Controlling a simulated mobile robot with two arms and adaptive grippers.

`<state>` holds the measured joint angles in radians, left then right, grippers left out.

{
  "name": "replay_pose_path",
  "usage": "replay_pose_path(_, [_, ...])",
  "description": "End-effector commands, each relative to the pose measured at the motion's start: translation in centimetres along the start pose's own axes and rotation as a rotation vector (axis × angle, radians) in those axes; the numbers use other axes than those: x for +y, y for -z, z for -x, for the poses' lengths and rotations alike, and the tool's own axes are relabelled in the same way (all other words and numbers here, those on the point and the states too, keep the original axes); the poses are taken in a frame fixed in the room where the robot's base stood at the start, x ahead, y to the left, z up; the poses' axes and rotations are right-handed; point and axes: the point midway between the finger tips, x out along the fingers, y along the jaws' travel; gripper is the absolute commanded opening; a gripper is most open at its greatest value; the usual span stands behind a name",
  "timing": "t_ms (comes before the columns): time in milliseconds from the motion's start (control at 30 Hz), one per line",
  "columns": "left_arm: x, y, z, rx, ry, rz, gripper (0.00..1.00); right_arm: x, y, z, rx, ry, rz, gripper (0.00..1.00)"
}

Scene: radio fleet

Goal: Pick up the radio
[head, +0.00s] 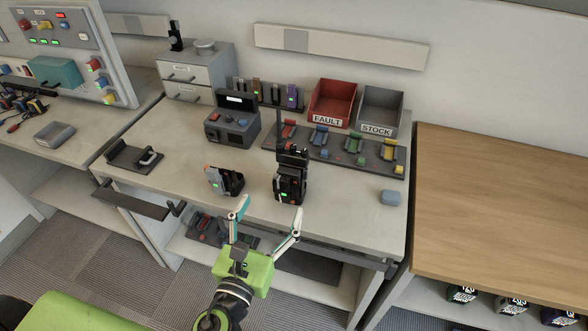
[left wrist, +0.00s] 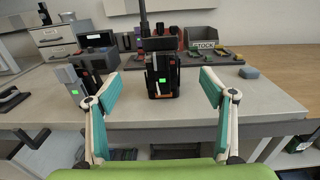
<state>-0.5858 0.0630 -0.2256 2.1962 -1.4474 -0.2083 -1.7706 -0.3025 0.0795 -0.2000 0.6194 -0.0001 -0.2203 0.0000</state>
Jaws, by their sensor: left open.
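A black radio (head: 291,178) with a tall antenna stands upright near the front edge of the grey workbench (head: 350,228). The same radio (left wrist: 161,72) is centred between my fingers in the left wrist view, with a small green display and a red mark. A second, smaller dark device (head: 225,180) with a grey and orange top stands to its left; it also shows in the left wrist view (left wrist: 95,72). My left gripper (head: 268,222) is open and empty, in front of the bench edge and short of the radio. My right gripper does not show.
Behind the radio are a red FAULT bin (head: 332,103), a grey STOCK bin (head: 379,111), a tray of coloured parts and a dark console (head: 232,120). A blue-grey block (head: 390,198) lies right. A wooden table (head: 500,200) stands beyond a gap.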

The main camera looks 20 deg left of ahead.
Motion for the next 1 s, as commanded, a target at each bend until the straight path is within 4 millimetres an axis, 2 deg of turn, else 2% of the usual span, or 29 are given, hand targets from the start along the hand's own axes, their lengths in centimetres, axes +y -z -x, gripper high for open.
replay_pose_path(133, [0.0,-0.3,-0.8,-0.003,0.0,-0.004,0.75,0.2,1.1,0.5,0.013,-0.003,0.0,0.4])
replay_pose_path(267, [0.0,-0.6,-2.9,-0.004,-0.001,-0.003,0.75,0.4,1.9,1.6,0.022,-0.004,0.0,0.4])
replay_pose_path(400, [0.0,-0.5,-5.5,-0.004,-0.001,-0.002,0.75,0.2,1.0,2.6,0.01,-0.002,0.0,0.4])
replay_pose_path(567, [0.0,-0.2,-7.7,-0.002,-0.001,-0.001,0.75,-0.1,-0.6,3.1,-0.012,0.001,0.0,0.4])
replay_pose_path(767, [0.0,0.0,-8.9,-0.001,-0.001,-0.001,0.75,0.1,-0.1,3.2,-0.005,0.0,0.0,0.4])
replay_pose_path(1000, [-0.2,0.5,-12.3,-0.002,-0.001,0.001,0.75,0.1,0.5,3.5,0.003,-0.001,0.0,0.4])
